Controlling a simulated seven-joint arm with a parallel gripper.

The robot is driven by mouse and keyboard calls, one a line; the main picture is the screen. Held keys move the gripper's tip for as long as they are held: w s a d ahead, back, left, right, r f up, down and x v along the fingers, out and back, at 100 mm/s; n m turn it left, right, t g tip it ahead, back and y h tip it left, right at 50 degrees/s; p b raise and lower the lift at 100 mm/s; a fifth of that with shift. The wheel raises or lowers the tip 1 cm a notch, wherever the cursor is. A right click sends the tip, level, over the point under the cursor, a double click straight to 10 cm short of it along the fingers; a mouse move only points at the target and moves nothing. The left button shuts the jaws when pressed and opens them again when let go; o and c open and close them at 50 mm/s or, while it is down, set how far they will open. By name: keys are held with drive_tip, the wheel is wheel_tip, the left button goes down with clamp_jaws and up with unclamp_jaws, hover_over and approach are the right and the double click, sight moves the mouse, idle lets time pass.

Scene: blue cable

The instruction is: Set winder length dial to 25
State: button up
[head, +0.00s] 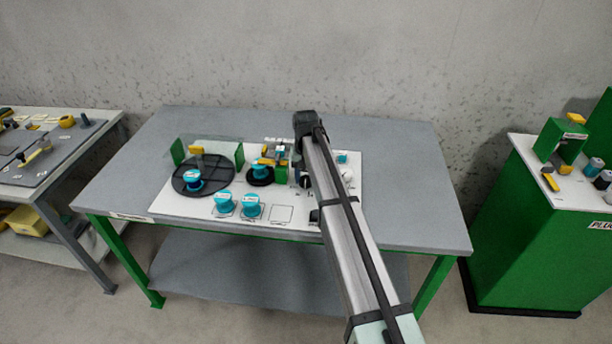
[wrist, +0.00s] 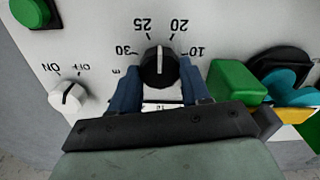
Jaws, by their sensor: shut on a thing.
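The winder length dial (wrist: 159,66) is a round black knob with a white pointer line, on a white panel (wrist: 215,45) in the wrist view. The numbers 30, 25, 20 and 10 stand around it upside down. Its pointer points up in the picture, between the 25 and 20 marks. My gripper (wrist: 160,82) has its two blue fingers on either side of the dial and is shut on it. In the head view my arm hides much of the panel's right part, and the jaws cannot be made out clearly.
A white ON/OFF knob (wrist: 68,97) and a green button (wrist: 30,12) lie left of the dial in the wrist view. A green block (wrist: 236,82) stands close on the right. Teal spools (head: 223,202) stand on the white board, near a dark turntable (head: 203,175).

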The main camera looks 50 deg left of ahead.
sight(306, 178)
drive_tip(key=shift+n, duration=2.2)
drive_tip(key=o, duration=1.1)
drive_tip(key=shift+c, duration=0.2)
wheel_tip(306, 178, up, 14)
drive_tip(key=shift+f, duration=0.1)
